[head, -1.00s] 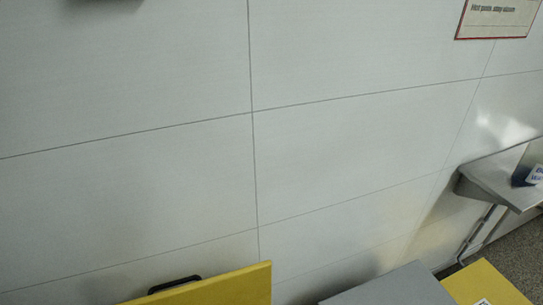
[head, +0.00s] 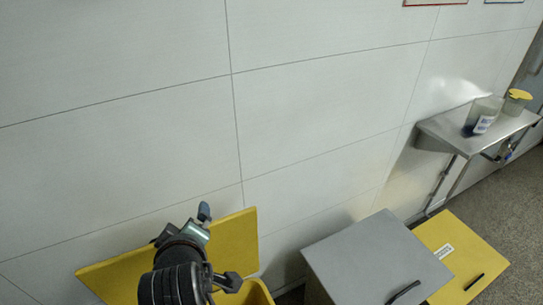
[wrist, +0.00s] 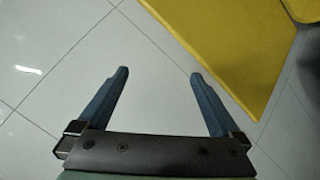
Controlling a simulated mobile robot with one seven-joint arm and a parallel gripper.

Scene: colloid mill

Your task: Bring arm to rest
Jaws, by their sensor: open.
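My gripper (head: 203,214) is at the lower left of the head view, raised in front of an open yellow lid (head: 236,243). In the wrist view its two blue fingers (wrist: 158,74) stand wide apart with nothing between them. The yellow lid also shows at the upper right of the wrist view (wrist: 235,50), beside the right finger. White tiled wall panels fill the space beyond the fingertips.
Part of a yellow bin (head: 258,293) shows below the lid. A grey lid (head: 372,262) and a flat yellow lid (head: 462,255) are to the right. A metal wall shelf (head: 453,128) holds a translucent container (head: 482,113) and a yellow-topped container (head: 515,103).

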